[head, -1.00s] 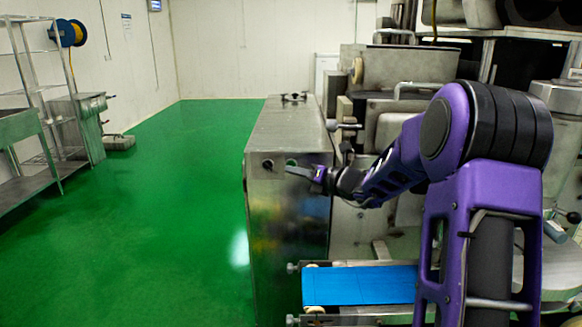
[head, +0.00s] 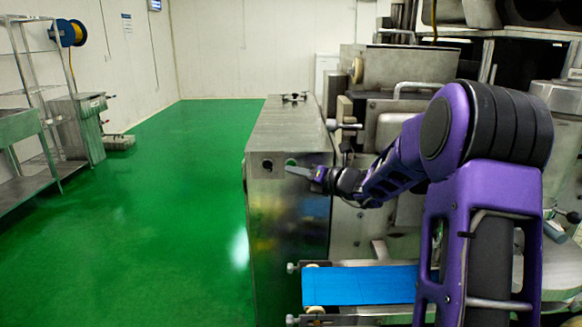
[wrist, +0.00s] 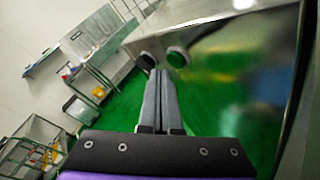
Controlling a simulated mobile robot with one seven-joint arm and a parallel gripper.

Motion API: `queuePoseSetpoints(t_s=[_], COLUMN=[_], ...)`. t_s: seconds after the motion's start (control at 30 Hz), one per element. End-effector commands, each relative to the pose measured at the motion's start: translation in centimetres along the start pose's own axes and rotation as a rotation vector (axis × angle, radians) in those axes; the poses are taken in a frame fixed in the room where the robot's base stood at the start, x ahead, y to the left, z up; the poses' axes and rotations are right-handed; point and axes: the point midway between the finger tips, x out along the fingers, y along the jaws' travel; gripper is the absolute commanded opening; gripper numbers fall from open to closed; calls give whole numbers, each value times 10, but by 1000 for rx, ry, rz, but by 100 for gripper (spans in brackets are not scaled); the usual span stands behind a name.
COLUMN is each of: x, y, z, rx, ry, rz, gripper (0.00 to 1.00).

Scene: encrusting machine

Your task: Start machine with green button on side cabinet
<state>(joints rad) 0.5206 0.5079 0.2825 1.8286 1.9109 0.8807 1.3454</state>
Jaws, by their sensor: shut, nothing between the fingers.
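The steel side cabinet (head: 290,230) stands in the middle of the head view. Its front face carries a dark round knob (head: 267,165) at left and a green button (head: 291,162) to the right of it. My gripper (head: 290,169) is shut and empty, its fingertips at the panel just below the green button. In the wrist view, my closed fingers (wrist: 159,74) point at the panel between the dark knob (wrist: 146,61) and the round button (wrist: 178,57). I cannot tell whether the fingertips touch the panel or the button.
A blue conveyor belt (head: 360,285) lies at the cabinet's lower right. The large encrusting machine (head: 405,75) fills the right side behind my arm. Steel shelving (head: 35,110) stands by the left wall. The green floor (head: 175,220) left of the cabinet is clear.

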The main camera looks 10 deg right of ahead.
Motion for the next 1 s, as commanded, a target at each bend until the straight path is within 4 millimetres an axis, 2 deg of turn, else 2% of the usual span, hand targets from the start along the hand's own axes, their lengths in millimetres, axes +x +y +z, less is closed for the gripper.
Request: queuePoseSetpoints(t_s=[1.0], x=[6], y=[-4], z=[4], rx=[0], ry=[0], rz=[0], gripper=[0])
